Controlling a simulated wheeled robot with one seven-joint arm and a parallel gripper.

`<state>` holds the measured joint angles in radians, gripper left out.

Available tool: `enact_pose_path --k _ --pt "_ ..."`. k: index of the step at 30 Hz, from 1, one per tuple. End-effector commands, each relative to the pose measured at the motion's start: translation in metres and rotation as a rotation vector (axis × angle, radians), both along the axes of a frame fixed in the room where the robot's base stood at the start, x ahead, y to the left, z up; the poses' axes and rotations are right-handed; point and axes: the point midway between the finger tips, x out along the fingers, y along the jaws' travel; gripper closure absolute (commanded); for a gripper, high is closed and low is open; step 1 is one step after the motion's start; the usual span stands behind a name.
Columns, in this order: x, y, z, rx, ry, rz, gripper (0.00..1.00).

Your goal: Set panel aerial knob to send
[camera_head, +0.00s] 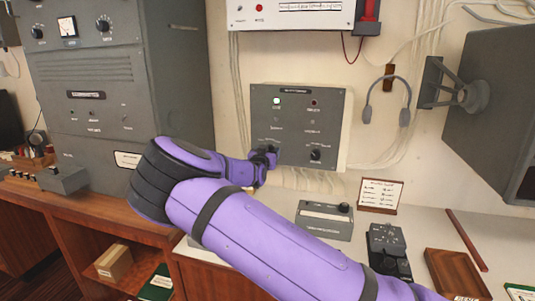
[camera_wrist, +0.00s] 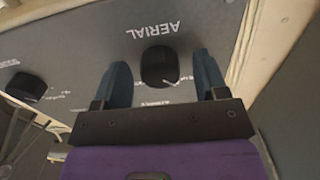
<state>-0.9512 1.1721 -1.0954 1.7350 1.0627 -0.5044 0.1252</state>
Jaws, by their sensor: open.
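The grey wall panel (camera_head: 335,108) has two black knobs low on its face. The aerial knob (camera_wrist: 158,67) is black and round, beside an upside-down "AERIAL" label in the wrist view. A small white mark shows near its lower right edge; the small position labels are too blurred to read. My gripper (camera_wrist: 163,68) is open, with one blue finger on each side of this knob; I cannot tell whether either touches it. In the head view, my gripper (camera_head: 268,157) is at the panel's lower left and hides the aerial knob.
A second black knob (camera_head: 316,154) is on the panel's right; it also shows at left in the wrist view (camera_wrist: 27,87). A headset (camera_head: 388,95) hangs to the right. A grey box (camera_head: 325,219) and a telephone-like unit (camera_head: 388,250) stand on the counter below.

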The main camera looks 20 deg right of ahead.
Motion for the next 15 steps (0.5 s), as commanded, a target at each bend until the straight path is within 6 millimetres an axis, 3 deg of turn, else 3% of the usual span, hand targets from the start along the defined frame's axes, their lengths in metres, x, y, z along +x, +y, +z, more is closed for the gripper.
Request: enact_pose_path --k 4,10,15 --pt "-0.0002 -0.0001 0.0000 0.000 0.000 0.000 0.36" --pt "-0.0003 -0.0001 -0.0001 0.000 0.000 0.000 0.82" --pt "-0.0004 -0.0001 -0.0001 0.003 -0.001 0.000 0.82"
